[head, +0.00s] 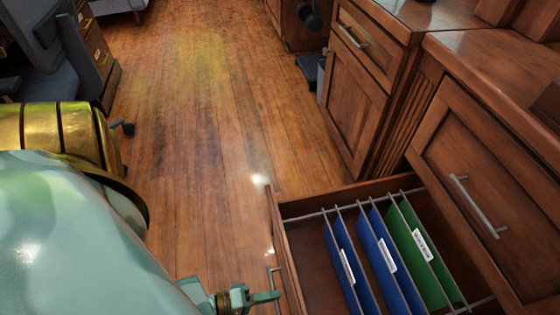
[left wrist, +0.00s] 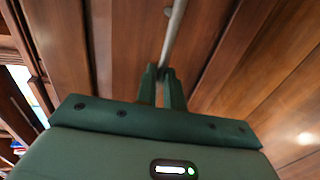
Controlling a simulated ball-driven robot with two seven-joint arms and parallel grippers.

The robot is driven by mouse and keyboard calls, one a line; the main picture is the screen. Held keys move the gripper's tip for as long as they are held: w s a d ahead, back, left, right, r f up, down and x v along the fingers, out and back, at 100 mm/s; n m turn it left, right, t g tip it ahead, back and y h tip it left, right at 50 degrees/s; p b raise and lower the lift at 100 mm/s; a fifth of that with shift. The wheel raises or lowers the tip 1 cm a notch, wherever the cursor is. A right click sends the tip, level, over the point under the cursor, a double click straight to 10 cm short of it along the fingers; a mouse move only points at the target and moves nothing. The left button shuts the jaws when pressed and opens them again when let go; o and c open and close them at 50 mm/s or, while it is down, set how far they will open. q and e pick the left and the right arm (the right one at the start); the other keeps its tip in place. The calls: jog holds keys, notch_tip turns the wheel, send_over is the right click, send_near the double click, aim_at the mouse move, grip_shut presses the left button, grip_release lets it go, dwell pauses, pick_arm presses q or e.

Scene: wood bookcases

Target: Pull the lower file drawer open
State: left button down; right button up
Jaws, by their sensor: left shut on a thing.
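The lower file drawer (head: 350,193) stands pulled well out of the wooden cabinet at the lower right of the head view. Blue folders (head: 384,258) and a green folder (head: 420,250) with white labels hang inside it on metal rails. My left gripper (head: 270,297) is at the drawer's front, at the bottom of the head view. In the left wrist view its fingers (left wrist: 161,82) are shut on the metal bar handle (left wrist: 173,36), which runs up along the wooden drawer front (left wrist: 130,50). My right gripper is not in view.
The upper drawer (head: 480,180) above is shut, with its own bar handle (head: 478,207). Another wooden cabinet (head: 355,90) stands further back. The wood floor (head: 205,130) left of the drawer is clear. A dark chair (head: 45,60) is at the upper left.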

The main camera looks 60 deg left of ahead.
pick_arm(q)
jog(key=shift+f+v, duration=0.15)
jog(key=shift+v, duration=0.55)
jog(key=shift+f+v, duration=0.15)
jog(key=shift+v, duration=0.6)
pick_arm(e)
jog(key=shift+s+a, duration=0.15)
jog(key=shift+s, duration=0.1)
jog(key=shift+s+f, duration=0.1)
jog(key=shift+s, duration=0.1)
pick_arm(q)
jog(key=c, duration=1.5)
grip_release()
jog(key=v, duration=1.6)
jog(key=shift+s+a+p, duration=0.1)
jog(key=shift+s+p, duration=0.05)
jog(key=shift+p, duration=0.25)
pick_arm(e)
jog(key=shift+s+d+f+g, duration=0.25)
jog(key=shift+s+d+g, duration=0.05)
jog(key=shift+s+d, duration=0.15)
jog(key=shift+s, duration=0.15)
